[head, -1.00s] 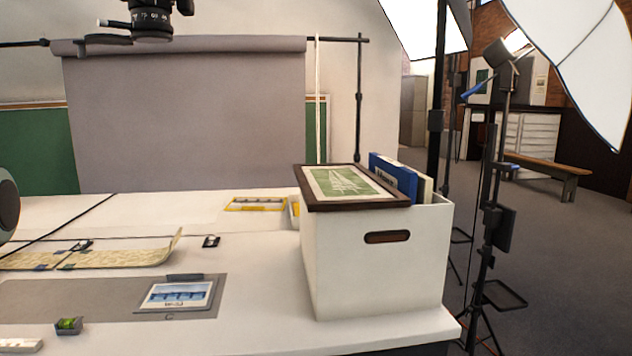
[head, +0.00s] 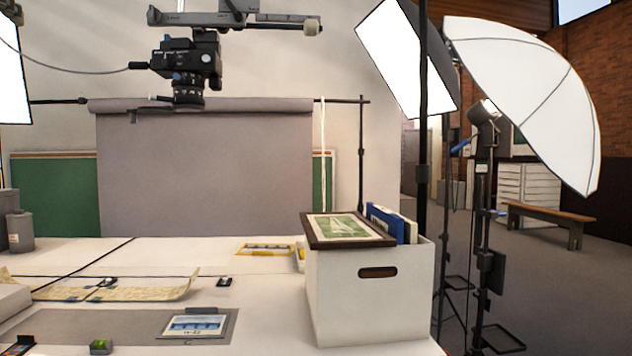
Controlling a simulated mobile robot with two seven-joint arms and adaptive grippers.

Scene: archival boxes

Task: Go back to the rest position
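Neither of my grippers shows in the head view, so I cannot see their state. A white archival box (head: 340,300) with a dark handle slot stands at the right end of the white table (head: 270,320). A dark-framed green picture (head: 345,229) lies across the top of the box at its left. Blue and white folders (head: 392,222) stand upright in the box behind it.
A small blue print (head: 197,325) lies on a grey mat. A curled yellowish strip (head: 150,290) lies behind it. A camera (head: 188,62) hangs overhead. Light stands (head: 485,230) and a white umbrella (head: 530,95) stand right of the table; open floor lies beyond.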

